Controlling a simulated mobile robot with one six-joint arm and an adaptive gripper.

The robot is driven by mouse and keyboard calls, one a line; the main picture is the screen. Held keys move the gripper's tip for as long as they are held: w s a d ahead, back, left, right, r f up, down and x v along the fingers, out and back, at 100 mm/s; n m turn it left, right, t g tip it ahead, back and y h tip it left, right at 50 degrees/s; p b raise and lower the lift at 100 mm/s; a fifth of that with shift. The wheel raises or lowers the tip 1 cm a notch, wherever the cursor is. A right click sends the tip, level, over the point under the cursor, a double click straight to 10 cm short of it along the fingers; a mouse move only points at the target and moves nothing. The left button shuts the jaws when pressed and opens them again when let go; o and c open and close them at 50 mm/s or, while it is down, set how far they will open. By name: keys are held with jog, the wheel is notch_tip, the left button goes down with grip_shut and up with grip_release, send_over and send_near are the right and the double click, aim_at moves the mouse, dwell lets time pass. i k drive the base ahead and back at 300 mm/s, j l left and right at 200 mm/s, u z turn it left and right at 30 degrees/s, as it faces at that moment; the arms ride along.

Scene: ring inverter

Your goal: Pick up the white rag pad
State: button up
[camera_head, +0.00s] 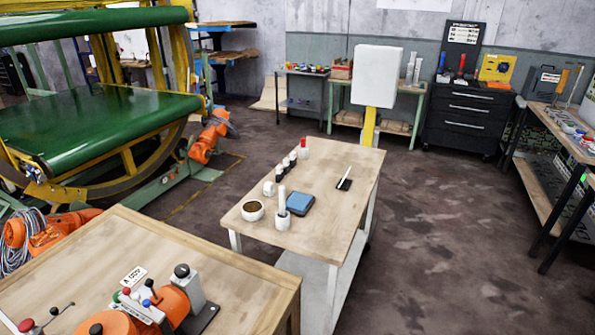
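No white rag pad can be made out for certain. On the small wooden table (330,225), a small white rounded item (268,188) stands near the left edge; it is too small to tell whether it is the pad. A flat blue pad with a dark edge (300,203) lies beside a white bottle (282,215). A white bowl with brown contents (253,210) stands at the near left corner. My gripper is not in view.
Several small bottles (293,160) and a dark brush-like item (345,182) share the table. A wooden bench (215,265) with orange equipment is in the near left. A green-and-yellow machine (95,120) fills the left. A white panel (377,75) stands behind the table. Floor at right is clear.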

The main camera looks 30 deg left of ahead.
aim_at(269, 190)
jog(key=i+l, duration=0.1)
jog(key=i, duration=0.55)
jog(key=i+l, duration=0.1)
jog(key=i, duration=0.6)
jog(key=i+l, duration=0.15)
jog(key=i, duration=0.5)
jog(key=i+j+u, duration=0.1)
jog(key=u, duration=0.35)
jog(key=i+u, duration=0.25)
jog(key=u, duration=0.25)
jog(key=i+l+u, duration=0.1)
jog(key=u, duration=0.35)
jog(key=i+l+u, duration=0.15)
jog(key=u, duration=0.3)
jog(key=i+l+u, duration=0.2)
jog(key=u, duration=0.3)
jog(key=i+u, duration=0.2)
jog(key=u, duration=0.2)
jog(key=i+l+u, duration=0.2)
jog(key=u, duration=0.2)
jog(key=i+l+u, duration=0.15)
jog(key=u, duration=0.2)
